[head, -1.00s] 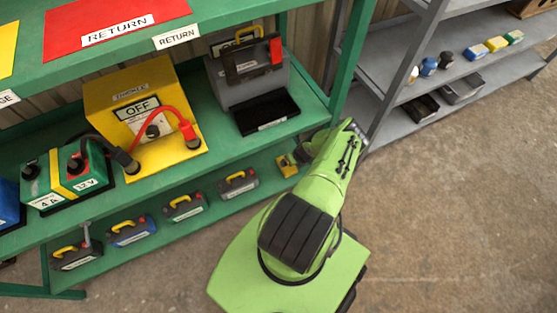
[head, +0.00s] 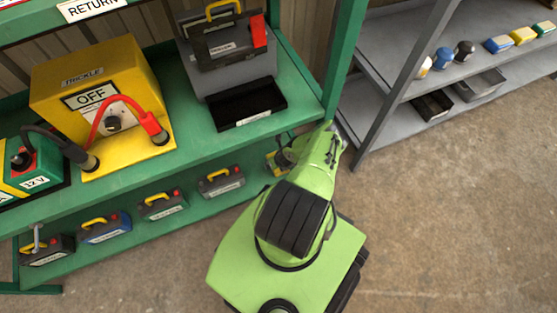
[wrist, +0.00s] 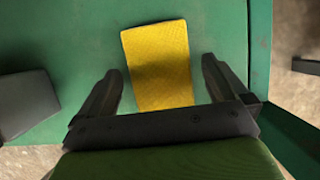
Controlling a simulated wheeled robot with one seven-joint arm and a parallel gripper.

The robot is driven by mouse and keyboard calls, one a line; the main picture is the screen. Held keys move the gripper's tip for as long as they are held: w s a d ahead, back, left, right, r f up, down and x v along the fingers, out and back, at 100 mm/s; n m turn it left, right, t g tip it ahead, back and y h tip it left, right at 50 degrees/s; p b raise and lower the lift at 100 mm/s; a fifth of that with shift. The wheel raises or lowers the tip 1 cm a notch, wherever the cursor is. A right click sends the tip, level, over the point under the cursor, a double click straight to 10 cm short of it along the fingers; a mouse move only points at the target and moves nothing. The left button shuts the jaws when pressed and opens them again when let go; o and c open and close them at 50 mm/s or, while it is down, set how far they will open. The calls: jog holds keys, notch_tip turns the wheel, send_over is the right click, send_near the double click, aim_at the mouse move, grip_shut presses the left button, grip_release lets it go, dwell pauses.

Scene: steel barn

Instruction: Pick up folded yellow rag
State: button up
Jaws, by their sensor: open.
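The folded yellow rag (wrist: 158,62) lies flat on the green shelf (wrist: 80,40) in the wrist view. My gripper (wrist: 161,70) is open, with one finger on each side of the rag's near half. The rag's far end extends beyond the fingertips, and I see no finger pressing on it. In the head view, a small yellow patch, which looks like the rag (head: 271,167), shows at the right end of the lower green shelf. My arm hides most of that spot and the fingers.
A dark grey object (wrist: 25,103) sits left of my gripper. A green post (wrist: 259,45) stands close on the right. Several small batteries (head: 162,205) line the lower shelf. The upper shelf holds a yellow charger box (head: 135,70) and black tray (head: 246,104). A grey rack (head: 385,120) stands right.

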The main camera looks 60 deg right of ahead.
jog(key=shift+a+r, duration=0.1)
jog(key=shift+r, duration=0.05)
jog(key=shift+f, duration=0.3)
jog(key=c, duration=1)
jog(key=shift+c, duration=0.2)
jog(key=shift+r, duration=0.1)
jog(key=p+v, duration=0.4)
jog(key=shift+w+d+r, duration=0.2)
jog(key=shift+w+r, duration=0.05)
jog(key=shift+r, duration=0.05)
jog(key=s+a, duration=0.4)
jog(key=s, duration=0.3)
jog(key=s+a, duration=0.4)
jog(key=s, duration=0.3)
jog(key=shift+s+a+f+p, duration=0.25)
jog(key=shift+s+a+p, duration=0.05)
jog(key=shift+s+a, duration=0.1)
